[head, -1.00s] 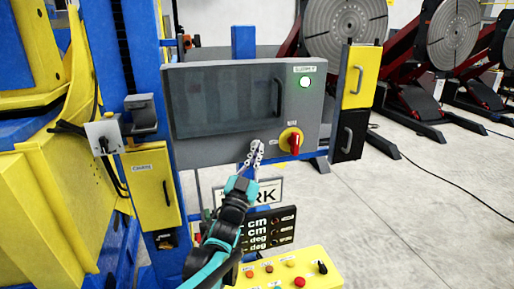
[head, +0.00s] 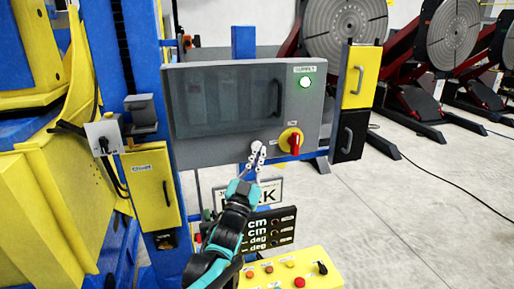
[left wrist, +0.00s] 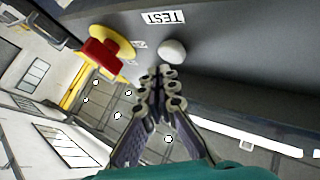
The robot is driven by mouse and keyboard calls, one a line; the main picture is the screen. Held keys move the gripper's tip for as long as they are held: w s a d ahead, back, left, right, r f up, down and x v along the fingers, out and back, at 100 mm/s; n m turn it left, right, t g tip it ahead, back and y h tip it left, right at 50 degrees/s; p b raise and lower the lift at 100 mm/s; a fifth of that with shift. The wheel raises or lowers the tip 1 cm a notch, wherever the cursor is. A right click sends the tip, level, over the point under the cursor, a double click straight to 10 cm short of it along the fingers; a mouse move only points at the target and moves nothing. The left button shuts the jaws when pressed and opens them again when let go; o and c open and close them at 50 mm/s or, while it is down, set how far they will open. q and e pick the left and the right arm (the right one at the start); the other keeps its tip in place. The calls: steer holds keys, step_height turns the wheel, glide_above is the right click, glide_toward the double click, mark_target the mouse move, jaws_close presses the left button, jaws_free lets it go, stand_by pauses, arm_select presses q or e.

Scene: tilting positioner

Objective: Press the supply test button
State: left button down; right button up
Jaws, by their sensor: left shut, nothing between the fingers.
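The supply test button is a white round knob (left wrist: 172,50) under a "TEST" label (left wrist: 163,17) in the left wrist view. It sits on the grey cabinet front (head: 225,150). In the head view I cannot make it out; my gripper is in front of that area. My left gripper (head: 257,150) is shut and empty at the cabinet's lower edge, left of the red rotary switch. In the left wrist view its fingertips (left wrist: 171,82) are just short of the button, apparently with a small gap. My right gripper is not in view.
A red rotary switch on a yellow plate (head: 291,141) is close to the right of my fingers; it also shows in the left wrist view (left wrist: 105,48). A yellow control box (head: 310,262) stands below.

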arm_select(q)
steer(key=shift+s, duration=0.1)
steer(key=shift+s+d, duration=0.25)
steer(key=shift+s, duration=0.5)
steer(key=shift+s+d, duration=0.25)
steer(key=shift+s, duration=0.55)
steer(key=shift+s+d, duration=0.25)
steer(key=shift+s, duration=0.5)
